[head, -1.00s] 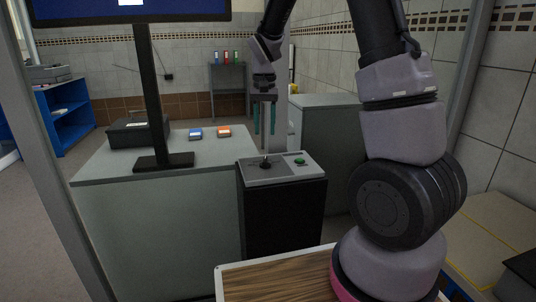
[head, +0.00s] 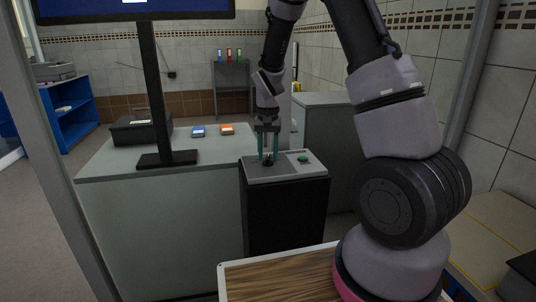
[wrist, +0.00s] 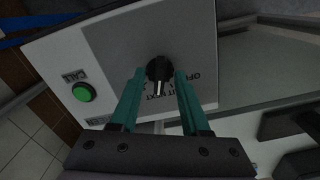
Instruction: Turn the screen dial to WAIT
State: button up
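The dial is a black knob (wrist: 157,70) with a white pointer mark, set on a grey panel plate (wrist: 125,50). In the wrist view the mark points down the picture, toward my gripper's palm. Lettering lies around the knob: "OFF" reads at its right, and other words below it are partly hidden by my fingers. My gripper (wrist: 160,80) is open, with one teal finger on each side of the knob and visible gaps between. In the head view my gripper (head: 267,157) is down at the panel top. The screen (head: 135,8) is blue and cut off by the top edge.
A grey counter (head: 215,152) adjoins the black pedestal (head: 285,215) at left, carrying the screen's stand (head: 167,159), a black box and blue and orange items.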

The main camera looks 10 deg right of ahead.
grip_shut()
jog(key=shift+n, duration=0.4)
jog(key=n, duration=0.3)
jog(key=shift+n, duration=2)
jog(key=shift+o, duration=0.3)
grip_release()
